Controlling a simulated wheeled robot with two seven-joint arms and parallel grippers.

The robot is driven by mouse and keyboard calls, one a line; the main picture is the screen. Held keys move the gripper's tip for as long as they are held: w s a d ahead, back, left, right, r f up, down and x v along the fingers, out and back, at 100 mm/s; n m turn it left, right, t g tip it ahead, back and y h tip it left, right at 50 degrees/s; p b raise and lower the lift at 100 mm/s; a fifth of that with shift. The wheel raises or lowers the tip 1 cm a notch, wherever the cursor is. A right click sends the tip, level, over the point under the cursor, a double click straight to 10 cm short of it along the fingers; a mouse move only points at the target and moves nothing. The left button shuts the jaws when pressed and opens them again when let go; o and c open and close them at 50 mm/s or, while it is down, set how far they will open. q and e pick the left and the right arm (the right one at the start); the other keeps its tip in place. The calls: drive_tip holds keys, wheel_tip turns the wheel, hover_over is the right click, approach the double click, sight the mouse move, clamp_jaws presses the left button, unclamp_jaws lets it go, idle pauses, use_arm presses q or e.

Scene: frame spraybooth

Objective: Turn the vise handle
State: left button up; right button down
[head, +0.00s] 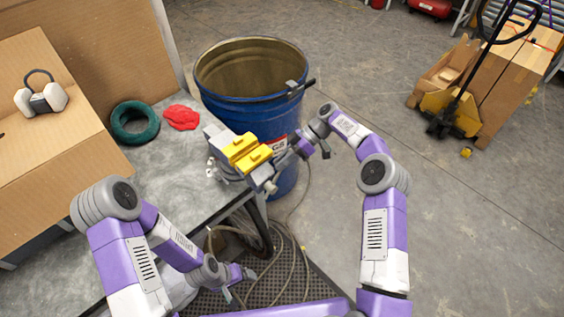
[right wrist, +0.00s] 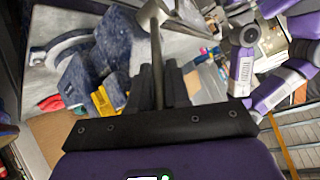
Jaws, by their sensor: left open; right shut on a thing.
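The grey vise (head: 227,168) with yellow jaw pads (head: 250,158) is at the right corner of the workbench. It also shows in the right wrist view, with blue-grey body parts (right wrist: 78,80) and a yellow pad (right wrist: 102,100). My right gripper (head: 287,158) is at the vise's right front side. In the right wrist view, the metal vise handle (right wrist: 155,55) stands between the dark fingers of my right gripper (right wrist: 159,82), which is shut on it. My left gripper (head: 243,273) is open and empty, low beside the bench, away from the vise.
A blue drum (head: 255,110) stands close behind the vise. A green ring (head: 134,123) and a red cloth (head: 181,117) lie on the grey bench (head: 165,175), near a cardboard box (head: 45,150). Hoses (head: 285,260) lie on the floor below. A yellow pallet truck (head: 455,115) stands at right.

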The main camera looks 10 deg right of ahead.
drive_tip(key=c, duration=1.2)
unclamp_jaws()
drive_tip(key=shift+o, duration=0.2)
drive_tip(key=v, duration=0.7)
drive_tip(key=shift+d+r, duration=0.15)
drive_tip(key=shift+r, duration=0.05)
drive_tip(key=shift+w, duration=0.1)
